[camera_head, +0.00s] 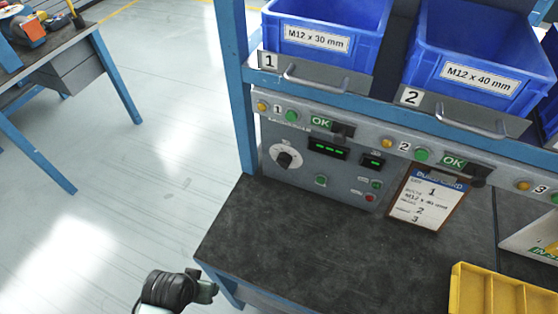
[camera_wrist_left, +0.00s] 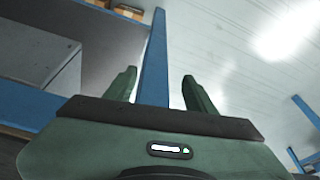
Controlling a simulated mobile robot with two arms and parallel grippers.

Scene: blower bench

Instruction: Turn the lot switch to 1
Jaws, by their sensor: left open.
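The lot switch is a black rotary knob (camera_head: 284,159) on a round white dial, at the left of the grey control panel (camera_head: 325,190) below the shelf. The dial markings are too small to read, so its setting cannot be told. My left gripper (camera_head: 207,288) is at the bottom of the head view, by the bench's front left corner, well apart from the knob. In the left wrist view its two green fingers (camera_wrist_left: 158,88) are spread with nothing held between them; a blue post shows beyond. My right gripper is not in view.
Blue bins (camera_head: 325,35) stand on the shelf above the panel. A build card (camera_head: 428,197) leans at the panel's right. A yellow tray (camera_head: 495,295) sits at the bench's right. The dark benchtop (camera_head: 300,245) before the panel is clear. A blue post (camera_head: 236,90) rises left of the panel.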

